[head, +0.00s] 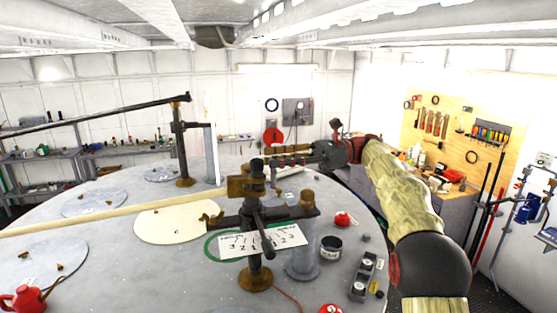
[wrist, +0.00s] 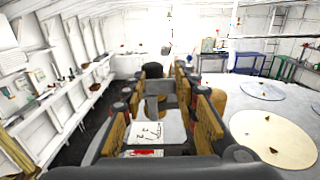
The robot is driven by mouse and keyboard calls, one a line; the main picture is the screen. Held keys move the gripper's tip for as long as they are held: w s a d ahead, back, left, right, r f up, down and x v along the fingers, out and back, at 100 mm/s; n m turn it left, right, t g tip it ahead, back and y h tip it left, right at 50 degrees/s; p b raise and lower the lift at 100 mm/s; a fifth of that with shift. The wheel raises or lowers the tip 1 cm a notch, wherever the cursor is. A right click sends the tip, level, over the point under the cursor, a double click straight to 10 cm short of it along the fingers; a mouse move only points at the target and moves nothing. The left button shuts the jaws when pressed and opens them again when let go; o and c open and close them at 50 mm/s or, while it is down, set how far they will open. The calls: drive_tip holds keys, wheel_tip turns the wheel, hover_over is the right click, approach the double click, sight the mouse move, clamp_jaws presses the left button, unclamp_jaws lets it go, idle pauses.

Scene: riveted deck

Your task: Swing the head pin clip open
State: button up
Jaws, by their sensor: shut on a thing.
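A dark post with a bronze-brown head stands on a round brass foot on the round grey table. The head pin clip (head: 243,187) appears to be the brown block at the post's top. My gripper (head: 275,160) reaches in from the right, just behind and beside the post top, with its fingers level. It is shut on a part there, seemingly the clip; the hold is partly hidden by the post. In the wrist view, my gripper (wrist: 160,90) has tan-padded fingers on both sides of a dark grey piece. I cannot tell how far the clip is swung.
A black-rimmed cup (head: 331,247) and a red ball (head: 343,219) stand to the right. A second post (head: 181,150) carries a long dark bar at the back left. Pale discs lie leftward.

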drive_tip(key=shift+r, duration=0.1)
drive_tip(key=o, duration=1.2)
drive_tip(key=shift+c, duration=0.2)
wheel_tip(320, 180, up, 10)
